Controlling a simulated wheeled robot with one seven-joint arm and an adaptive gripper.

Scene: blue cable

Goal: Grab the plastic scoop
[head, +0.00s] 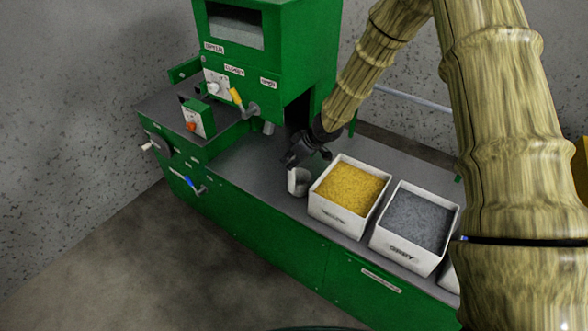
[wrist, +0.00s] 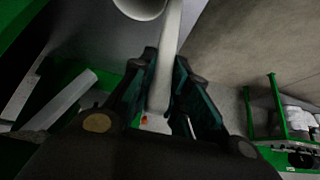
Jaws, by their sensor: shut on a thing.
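The plastic scoop (head: 299,183) is a pale grey-white cup at the left of the bin of yellow granules, over the grey bench top. In the head view I cannot tell whether it touches the bench. My gripper (head: 308,158) is just above the scoop, at the end of my arm. In the wrist view the scoop's pale handle (wrist: 166,50) runs between the two dark fingers of my gripper (wrist: 164,72), which are closed on it. The scoop's round cup (wrist: 140,6) is partly cut off at the top edge.
A white bin of yellow granules (head: 330,212) stands right beside the scoop. A white bin of grey granules (head: 401,253) stands further right. A green machine (head: 292,60) with levers and knobs rises behind and to the left. Some bench top (head: 245,160) is bare left of the scoop.

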